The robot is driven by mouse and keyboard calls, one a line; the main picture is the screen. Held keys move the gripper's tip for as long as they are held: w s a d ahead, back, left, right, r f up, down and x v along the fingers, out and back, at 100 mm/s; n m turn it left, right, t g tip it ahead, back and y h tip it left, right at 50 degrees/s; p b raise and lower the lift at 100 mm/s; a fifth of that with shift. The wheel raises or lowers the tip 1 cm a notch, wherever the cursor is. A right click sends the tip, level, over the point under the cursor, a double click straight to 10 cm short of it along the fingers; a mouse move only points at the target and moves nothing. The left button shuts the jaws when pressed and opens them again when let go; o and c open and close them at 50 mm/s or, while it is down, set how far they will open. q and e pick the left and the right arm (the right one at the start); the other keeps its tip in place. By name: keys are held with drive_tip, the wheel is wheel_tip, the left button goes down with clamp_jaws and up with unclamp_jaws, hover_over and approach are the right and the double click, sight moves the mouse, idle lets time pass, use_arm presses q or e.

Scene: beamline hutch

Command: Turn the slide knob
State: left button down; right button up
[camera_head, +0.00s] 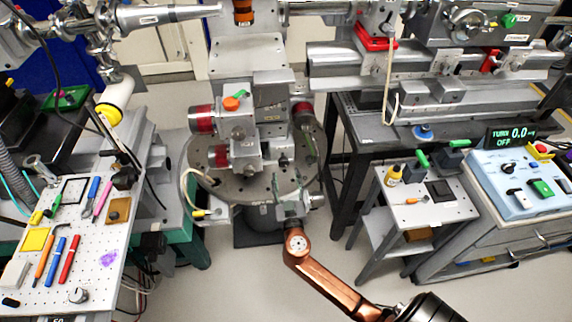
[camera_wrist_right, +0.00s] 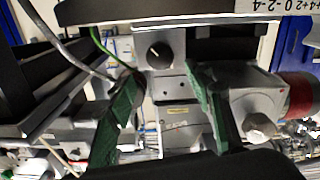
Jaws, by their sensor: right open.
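The slide stage (camera_head: 240,155) stands mid-picture in the head view, a grey metal block stack on a round plate. In the right wrist view, a dark round knob with a light line (camera_wrist_right: 158,53) faces me on a grey block; I take it for the slide knob. In the head view a small dark knob (camera_head: 284,162) shows on the stage's near side. My right gripper (camera_head: 291,200) is at the front edge of the round plate, in front of the stage. Its green-padded fingers (camera_wrist_right: 163,105) are apart and empty, with the knob beyond them. My left gripper is out of view.
Red-ringed motors (camera_head: 202,118) flank the stage. A pegboard bench with pens and tools (camera_head: 90,255) is on the left. A small trolley (camera_head: 425,207) and a control console (camera_head: 530,180) are on the right. Floor is clear around my right arm.

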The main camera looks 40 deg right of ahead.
sight(284, 164)
drive_tip(key=shift+s+a+f+m, duration=0.25)
drive_tip(key=shift+s+f+m, duration=0.15)
drive_tip(key=shift+m, duration=0.1)
drive_tip(key=x, duration=0.6)
drive_tip(key=shift+w+f+b, duration=0.15)
drive_tip(key=shift+w+b, duration=0.1)
drive_tip(key=shift+b, duration=0.15)
drive_tip(key=shift+w+d, duration=0.4)
drive_tip(key=shift+w, duration=0.05)
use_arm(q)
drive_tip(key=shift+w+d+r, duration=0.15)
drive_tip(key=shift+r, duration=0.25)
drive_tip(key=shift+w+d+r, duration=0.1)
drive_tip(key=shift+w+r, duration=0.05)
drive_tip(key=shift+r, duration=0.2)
use_arm(e)
drive_tip(key=shift+w, duration=0.1)
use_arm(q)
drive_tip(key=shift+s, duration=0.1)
use_arm(e)
drive_tip(key=shift+c, duration=0.4)
